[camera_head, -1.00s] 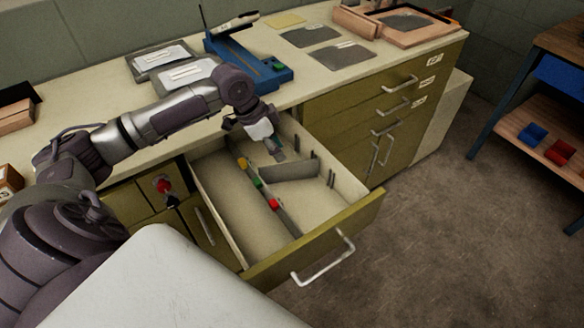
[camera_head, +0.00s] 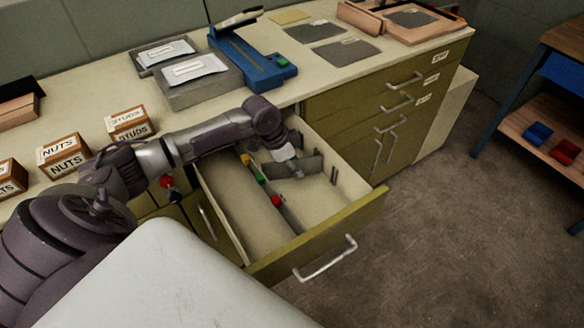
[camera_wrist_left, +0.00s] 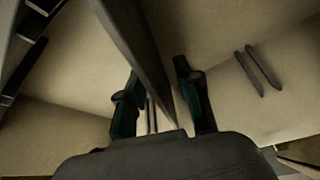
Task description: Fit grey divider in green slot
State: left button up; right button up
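The grey divider (camera_head: 308,166) stands on edge in the open drawer, at a slant across its right part. My left gripper (camera_head: 297,174) reaches down over the divider. In the left wrist view the divider (camera_wrist_left: 142,50) passes between the two fingers (camera_wrist_left: 160,100), which stand apart with a gap showing beside it, so the gripper looks open around it. The slot itself is too small to make out. My right gripper is not in view.
Dark paired ribs (camera_head: 334,175) stand on the drawer's right wall and show in the left wrist view (camera_wrist_left: 256,70). The drawer front (camera_head: 330,238) and side walls enclose the space. Labelled boxes (camera_head: 63,155) and a blue tool (camera_head: 250,62) stand on the counter.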

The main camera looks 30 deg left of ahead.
pick_arm(q)
grip_shut()
